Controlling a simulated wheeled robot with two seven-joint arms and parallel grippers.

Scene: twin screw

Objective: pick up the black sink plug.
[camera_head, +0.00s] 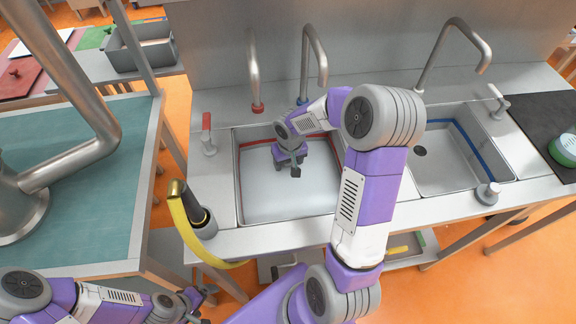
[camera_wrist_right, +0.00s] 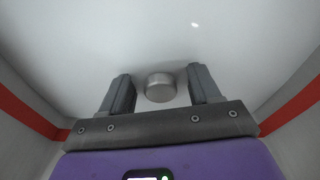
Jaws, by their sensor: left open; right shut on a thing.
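My right gripper (camera_head: 292,170) reaches down into the left sink basin (camera_head: 262,206). In the right wrist view its two dark fingers (camera_wrist_right: 161,90) stand on either side of a short grey metallic round piece (camera_wrist_right: 160,88), and it is shut on this piece. No black part shows on the piece, so I cannot tell whether it belongs to the black sink plug. In the head view my gripper and arm hide it. My left gripper (camera_head: 202,300) is open and empty at the lower left, in front of the counter.
A red stripe runs around the left basin's wall. The right basin (camera_head: 440,165) has a blue stripe and a dark drain hole (camera_head: 420,151). Taps (camera_head: 314,50) stand behind. A black-and-yellow hose piece (camera_head: 196,209) stands at the counter's front left corner. A teal table (camera_head: 95,180) is at left.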

